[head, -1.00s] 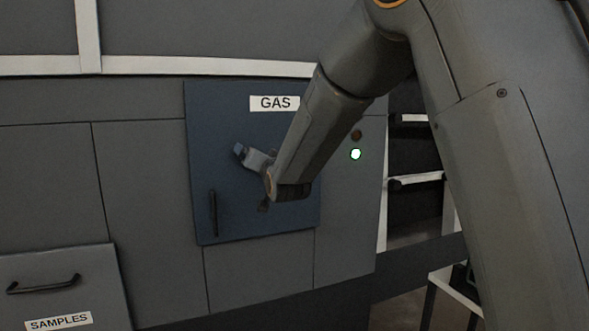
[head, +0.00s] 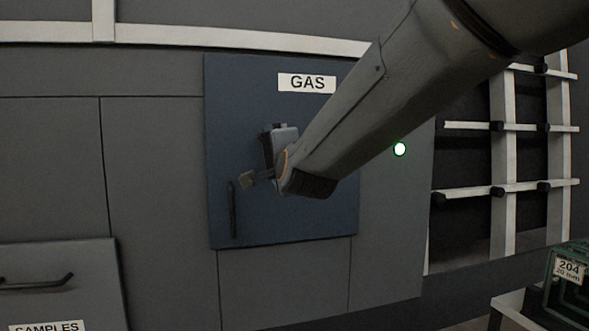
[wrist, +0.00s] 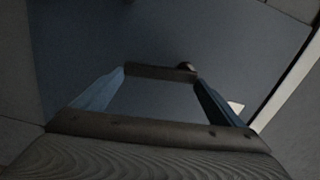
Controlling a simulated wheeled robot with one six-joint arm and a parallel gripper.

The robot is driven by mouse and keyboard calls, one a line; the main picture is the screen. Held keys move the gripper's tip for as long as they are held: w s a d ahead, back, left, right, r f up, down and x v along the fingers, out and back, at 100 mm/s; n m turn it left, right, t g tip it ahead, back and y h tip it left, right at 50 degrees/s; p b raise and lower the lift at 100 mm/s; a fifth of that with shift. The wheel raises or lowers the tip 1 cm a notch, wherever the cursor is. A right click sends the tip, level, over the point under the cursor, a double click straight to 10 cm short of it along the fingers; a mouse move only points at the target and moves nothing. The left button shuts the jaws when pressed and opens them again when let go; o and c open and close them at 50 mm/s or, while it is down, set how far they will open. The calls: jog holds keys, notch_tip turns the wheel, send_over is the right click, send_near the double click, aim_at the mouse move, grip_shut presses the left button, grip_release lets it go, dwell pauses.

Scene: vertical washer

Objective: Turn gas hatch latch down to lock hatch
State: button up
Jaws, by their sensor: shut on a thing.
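The blue gas hatch (head: 310,220) is in the head view, lying flat in the grey wall, with a white GAS label at its top. A dark upright handle (head: 233,208) is at its lower left. My gripper (head: 266,160) is at the middle of the hatch, partly hidden by my wrist. In the wrist view my two blue fingers (wrist: 160,80) close on the ends of a dark bar, the latch (wrist: 150,72), with a round knob beside it. The latch's exact angle is hard to tell in the head view, where my wrist covers much of it.
A rack (head: 505,190) and a green box (head: 570,275) marked 204 stand at the right. A SAMPLES drawer (head: 60,265) is at the lower left.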

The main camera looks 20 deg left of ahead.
jog(key=shift+s+a+f+m+b, duration=0.2)
jog(key=shift+a+m+b, duration=0.1)
jog(key=shift+m+b, duration=0.5)
jog(key=shift+r, duration=0.1)
jog(key=o, duration=1.3)
jog(key=shift+s, duration=0.1)
jog(key=shift+c, duration=0.2)
jog(key=b+v, duration=0.1)
jog(key=v, duration=0.6)
jog(key=shift+s+d, duration=0.2)
jog(key=shift+s, duration=0.15)
